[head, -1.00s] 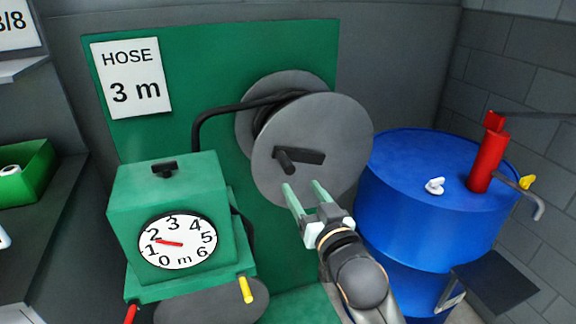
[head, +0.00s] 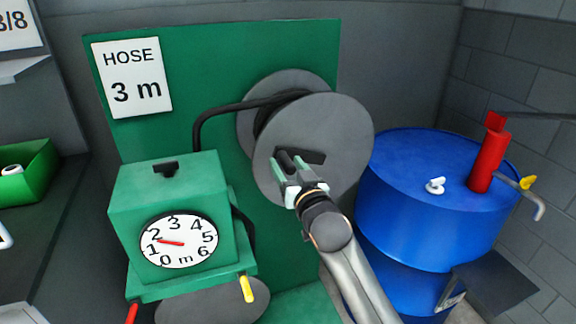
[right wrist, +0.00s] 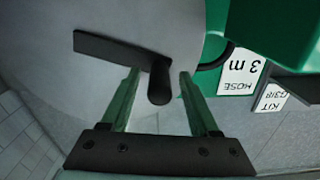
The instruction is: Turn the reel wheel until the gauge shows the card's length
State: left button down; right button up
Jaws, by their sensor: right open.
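The grey reel wheel (head: 335,125) is mounted on the green board, with a dark crank bar (head: 314,157) and a dark handle peg (right wrist: 160,82). My right gripper (head: 287,168) is open at the handle. In the right wrist view its green fingers (right wrist: 158,95) lie on either side of the peg, with gaps visible. The gauge (head: 178,241) on the green box has its red needle pointing left, between 1 and 2. The white card (head: 132,77) reads "HOSE 3 m"; it also shows upside down in the right wrist view (right wrist: 241,72). My left gripper is out of view.
A black hose (head: 215,112) runs from the reel down behind the green box (head: 165,190). A blue drum (head: 430,215) with a red pump (head: 488,160) stands close right of the reel. A green bin (head: 38,165) is at far left.

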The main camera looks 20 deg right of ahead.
grip_shut()
dwell(0.3)
dwell(1.0)
